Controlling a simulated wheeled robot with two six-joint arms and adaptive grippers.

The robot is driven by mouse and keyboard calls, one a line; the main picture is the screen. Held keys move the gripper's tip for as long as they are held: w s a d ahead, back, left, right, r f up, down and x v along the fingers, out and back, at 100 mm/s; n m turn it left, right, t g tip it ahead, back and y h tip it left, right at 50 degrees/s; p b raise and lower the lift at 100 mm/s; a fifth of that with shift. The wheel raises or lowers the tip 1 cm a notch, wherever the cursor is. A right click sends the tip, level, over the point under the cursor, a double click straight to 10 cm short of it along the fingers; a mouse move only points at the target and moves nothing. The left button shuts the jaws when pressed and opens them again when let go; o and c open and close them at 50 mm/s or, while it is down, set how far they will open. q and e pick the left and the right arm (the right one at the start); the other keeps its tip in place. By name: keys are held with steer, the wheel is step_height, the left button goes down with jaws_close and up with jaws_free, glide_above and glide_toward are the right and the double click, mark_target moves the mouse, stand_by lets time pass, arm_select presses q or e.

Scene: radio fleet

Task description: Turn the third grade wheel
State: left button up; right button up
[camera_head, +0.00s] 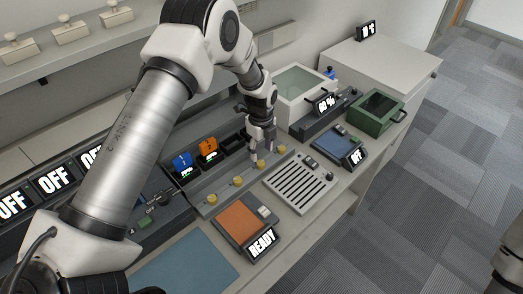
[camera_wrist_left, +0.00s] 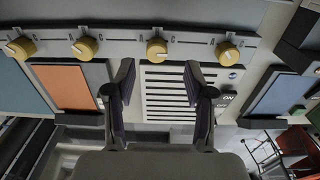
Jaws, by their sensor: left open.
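A row of yellow grade wheels runs along the sloped front ledge of the grey console. The third wheel from the left (camera_head: 261,163) shows just below my left gripper (camera_head: 262,147) in the head view. In the left wrist view the third wheel (camera_wrist_left: 157,50) has a white pointer mark and lies beyond and between the fingertips. My left gripper (camera_wrist_left: 159,70) is open and empty, apart from the wheel. The first wheel (camera_head: 212,198), second wheel (camera_head: 237,181) and fourth wheel (camera_head: 281,150) stand clear on either side. My right gripper is out of view.
In front of the wheels lie an orange pad (camera_head: 238,221) with a READY display, a slotted white panel (camera_head: 300,184) and a blue pad unit (camera_head: 338,146) reading OFF. Blue and orange number tags (camera_head: 207,147) stand behind. A green box (camera_head: 377,113) is farther right.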

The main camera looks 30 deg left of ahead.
mark_target(261, 162)
arm_select(q)
steer(key=shift+s+d+f+p, duration=0.15)
steer(key=shift+s+f+p, duration=0.15)
steer(key=shift+f, duration=0.3)
steer(key=shift+s+d+f+p, duration=0.15)
steer(key=shift+s+f, duration=0.15)
steer(key=shift+f, duration=0.25)
steer(key=f, duration=0.2)
steer(key=shift+w+a+f, duration=0.45)
steer(key=shift+w+f, duration=0.1)
steer(key=shift+s+d+r, duration=0.15)
steer(key=shift+d+r, duration=0.05)
steer(key=shift+c, duration=1.1)
steer(key=shift+s+r, duration=0.1)
steer(key=shift+s, duration=0.05)
steer(key=c, duration=0.5)
jaws_close()
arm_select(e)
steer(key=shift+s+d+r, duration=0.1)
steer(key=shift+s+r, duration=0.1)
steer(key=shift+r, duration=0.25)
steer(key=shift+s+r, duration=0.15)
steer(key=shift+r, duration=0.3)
